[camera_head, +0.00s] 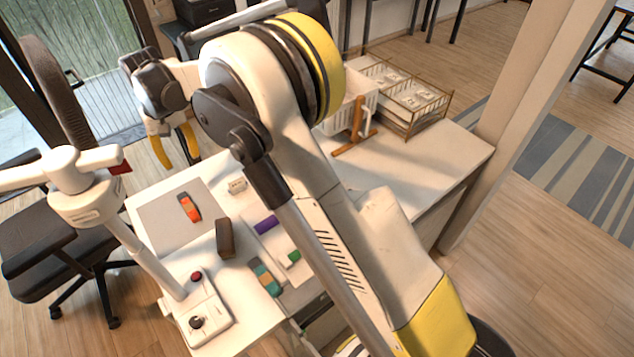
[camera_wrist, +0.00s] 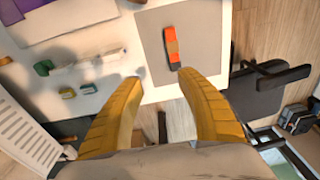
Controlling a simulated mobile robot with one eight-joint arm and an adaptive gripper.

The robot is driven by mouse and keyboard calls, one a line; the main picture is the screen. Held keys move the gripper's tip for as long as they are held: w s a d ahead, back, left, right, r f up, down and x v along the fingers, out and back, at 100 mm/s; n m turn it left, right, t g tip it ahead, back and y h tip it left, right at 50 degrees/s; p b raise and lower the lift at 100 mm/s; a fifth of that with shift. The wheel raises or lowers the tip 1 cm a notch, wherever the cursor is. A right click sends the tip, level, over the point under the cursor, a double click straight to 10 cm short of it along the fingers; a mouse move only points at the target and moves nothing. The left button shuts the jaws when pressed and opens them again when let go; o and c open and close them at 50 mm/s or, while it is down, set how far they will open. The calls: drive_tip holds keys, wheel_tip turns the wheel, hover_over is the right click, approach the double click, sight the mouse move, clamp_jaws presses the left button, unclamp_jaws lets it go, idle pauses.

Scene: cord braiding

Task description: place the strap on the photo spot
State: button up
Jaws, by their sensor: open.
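An orange strap with dark ends (camera_head: 189,207) lies flat on a grey mat (camera_head: 160,215) at the left of the white table. The mat looks like the photo spot, but no label shows. In the wrist view the strap (camera_wrist: 172,45) lies on the mat (camera_wrist: 208,40), beyond my fingertips. My gripper (camera_head: 176,150) has its yellow fingers apart and empty, raised above and behind the mat. The wrist view also shows the fingers spread (camera_wrist: 158,82), with nothing between them and apart from the strap.
A brown block (camera_head: 225,238), a purple piece (camera_head: 266,224), a green piece (camera_head: 294,256) and a teal-and-orange piece (camera_head: 265,278) lie right of the mat. A white control box (camera_head: 205,315) stands at the front. A wire rack (camera_head: 412,100) stands at the back.

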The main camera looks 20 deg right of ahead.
drive_tip(key=s+d+r+m+t, duration=0.1)
drive_tip(key=s+d+r+t, duration=0.2)
drive_tip(key=s+d+r, duration=1.15)
drive_tip(key=s+d+f+t, duration=0.1)
drive_tip(key=s+d, duration=0.4)
drive_tip(key=s, duration=0.4)
drive_tip(key=s+d+f+m+t, duration=0.1)
drive_tip(key=s+d+f+t, duration=0.1)
drive_tip(key=s+d, duration=0.4)
drive_tip(key=s, duration=0.3)
drive_tip(key=shift+s+d+f+m, duration=0.2)
drive_tip(key=shift+d+f+m, duration=0.05)
drive_tip(key=shift+d+m, duration=0.05)
